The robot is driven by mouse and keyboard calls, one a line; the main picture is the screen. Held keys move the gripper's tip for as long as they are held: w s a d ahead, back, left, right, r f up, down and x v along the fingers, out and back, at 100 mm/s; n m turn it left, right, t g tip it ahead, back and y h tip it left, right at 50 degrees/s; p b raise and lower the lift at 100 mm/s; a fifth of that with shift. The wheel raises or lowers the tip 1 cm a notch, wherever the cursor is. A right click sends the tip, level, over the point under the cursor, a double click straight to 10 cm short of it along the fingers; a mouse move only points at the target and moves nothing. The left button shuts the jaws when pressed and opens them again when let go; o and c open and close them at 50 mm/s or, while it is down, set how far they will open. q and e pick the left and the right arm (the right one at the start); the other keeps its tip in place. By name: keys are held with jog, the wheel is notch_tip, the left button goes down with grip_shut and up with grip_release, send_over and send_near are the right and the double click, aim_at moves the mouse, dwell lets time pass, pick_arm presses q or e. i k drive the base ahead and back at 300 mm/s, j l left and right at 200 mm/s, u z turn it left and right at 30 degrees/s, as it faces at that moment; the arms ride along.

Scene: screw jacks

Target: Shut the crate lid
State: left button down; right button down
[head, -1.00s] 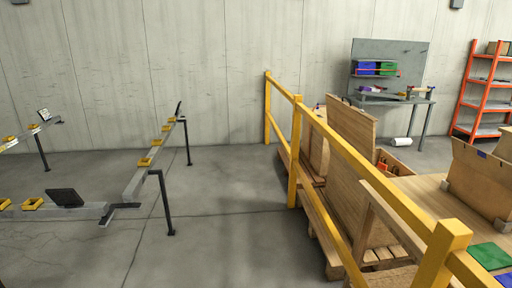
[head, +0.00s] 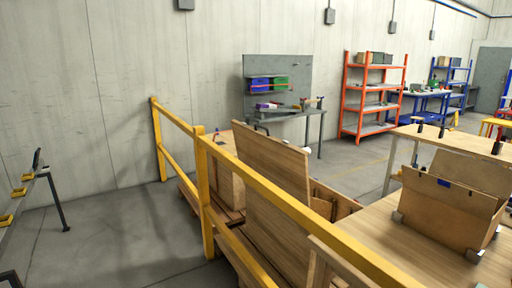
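A wooden crate (head: 345,197) stands behind the yellow railing, partly hidden. A broad wooden panel (head: 270,158), which looks like its raised lid, stands upright and leans slightly at its left side. A smaller wooden box (head: 445,205) with a small blue patch stands on a wooden table top (head: 375,232) at the right. A panel behind its front wall (head: 468,172) is tilted up, and I cannot tell whether it is a lid. Neither of my grippers is in view.
The yellow railing (head: 205,190) runs from the back wall toward the lower right, in front of the crate. A grey workbench (head: 285,114) and an orange shelf rack (head: 372,100) stand behind. Open concrete floor (head: 110,220) lies left of the railing.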

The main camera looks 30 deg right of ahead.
aim_at(285, 164)
jog(key=i+j+z, duration=0.1)
jog(key=i+z, duration=0.35)
jog(key=i+j+z, duration=0.4)
jog(key=i, duration=0.25)
jog(key=i+z, duration=0.2)
jog(key=z, duration=0.15)
jog(key=i+j+z, duration=0.2)
jog(key=z, duration=0.2)
jog(key=i+j+z, duration=0.15)
jog(key=z, duration=0.2)
